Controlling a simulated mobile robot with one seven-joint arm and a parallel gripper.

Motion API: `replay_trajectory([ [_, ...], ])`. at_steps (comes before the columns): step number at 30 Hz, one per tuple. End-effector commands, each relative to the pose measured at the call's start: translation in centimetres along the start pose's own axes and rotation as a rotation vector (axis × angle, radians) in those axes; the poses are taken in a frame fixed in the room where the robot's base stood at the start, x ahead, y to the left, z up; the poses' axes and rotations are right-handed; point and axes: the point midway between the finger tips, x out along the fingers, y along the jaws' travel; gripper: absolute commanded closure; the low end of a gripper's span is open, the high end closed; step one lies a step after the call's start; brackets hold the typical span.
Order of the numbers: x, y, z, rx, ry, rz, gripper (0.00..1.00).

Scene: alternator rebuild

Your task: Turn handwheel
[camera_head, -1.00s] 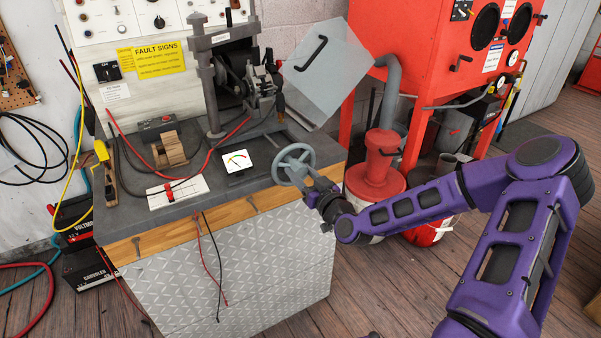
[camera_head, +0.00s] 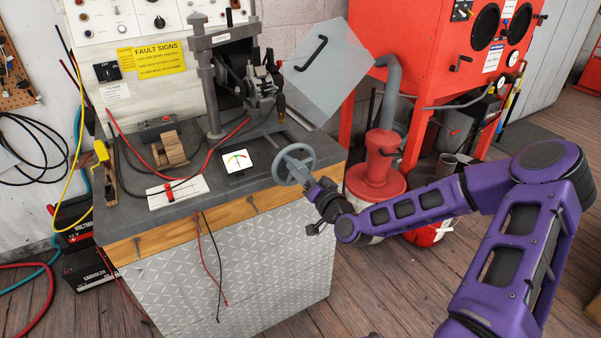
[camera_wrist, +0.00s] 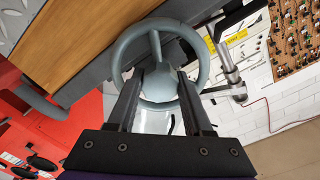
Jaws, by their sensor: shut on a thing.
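The grey handwheel (camera_head: 281,166) stands at the front right of the bench top, with a round rim and spokes. It also shows in the wrist view (camera_wrist: 119,68), filling the upper middle. My gripper (camera_head: 308,182) is at the right side of the wheel in the head view. In the wrist view my gripper's two dark fingers (camera_wrist: 168,78) reach over the wheel's near rim to its middle and are shut on the wheel. The exact contact at the fingertips is partly hidden by the fingers. A small gauge (camera_head: 236,161) with a coloured scale lies left of the wheel.
The alternator (camera_head: 262,80) sits in a grey stand behind the wheel. Red and black leads and a wooden block (camera_head: 170,149) lie on the bench. A red canister (camera_head: 375,180) stands right of the bench, near my arm.

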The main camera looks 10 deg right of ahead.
Motion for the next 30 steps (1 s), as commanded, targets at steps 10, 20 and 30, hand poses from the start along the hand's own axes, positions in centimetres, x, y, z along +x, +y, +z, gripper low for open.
replay_trajectory([
  [10,-0.01,-0.02,0.03,0.091,-0.001,0.000,1.00],
  [20,-0.01,-0.02,0.03,0.096,-0.001,0.000,1.00],
  [30,0.00,-0.02,0.02,0.094,0.000,0.000,0.19],
])
